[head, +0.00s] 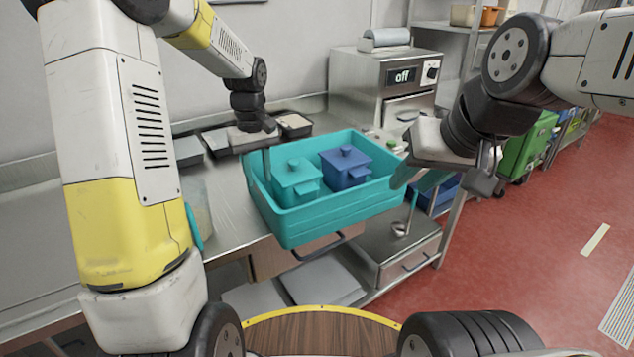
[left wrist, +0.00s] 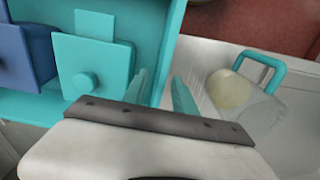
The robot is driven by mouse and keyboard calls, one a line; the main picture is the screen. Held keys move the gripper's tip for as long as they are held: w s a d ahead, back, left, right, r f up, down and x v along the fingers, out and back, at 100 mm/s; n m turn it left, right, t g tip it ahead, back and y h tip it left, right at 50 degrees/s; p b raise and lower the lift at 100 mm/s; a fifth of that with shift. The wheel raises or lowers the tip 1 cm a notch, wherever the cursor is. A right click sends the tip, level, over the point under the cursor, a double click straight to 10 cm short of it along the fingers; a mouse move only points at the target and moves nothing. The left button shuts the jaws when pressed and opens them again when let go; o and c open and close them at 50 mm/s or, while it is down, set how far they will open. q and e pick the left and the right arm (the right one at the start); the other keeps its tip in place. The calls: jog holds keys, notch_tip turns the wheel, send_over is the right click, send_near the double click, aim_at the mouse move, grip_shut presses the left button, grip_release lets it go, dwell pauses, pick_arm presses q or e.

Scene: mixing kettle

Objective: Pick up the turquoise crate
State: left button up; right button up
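The turquoise crate (head: 325,217) is on the steel counter, its near corner at the counter's front edge. Inside it are a turquoise lidded pot (head: 297,180) and a blue lidded pot (head: 346,170). My left gripper (head: 266,160) is at the crate's left wall. In the left wrist view its two fingers (left wrist: 163,92) stand apart on either side of the crate wall (left wrist: 167,50), with a gap showing. My right gripper (head: 413,177) is at the crate's right wall. Its fingertips are partly hidden, so its grip is unclear.
A clear jug with a turquoise handle (left wrist: 262,66) stands just outside the crate near my left gripper. A steel machine reading "off" (head: 388,80) stands behind. A ladle (head: 400,228) is on the lower surface at right. The red floor (head: 520,260) is open at right.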

pick_arm(q)
jog(key=f, duration=0.1)
send_over(263, 216)
notch_tip(263, 216, down, 8)
jog(key=shift+w+r, duration=0.15)
dwell(0.3)
jog(key=shift+c, duration=0.4)
grip_shut()
dwell(0.9)
jog(key=shift+r, duration=0.15)
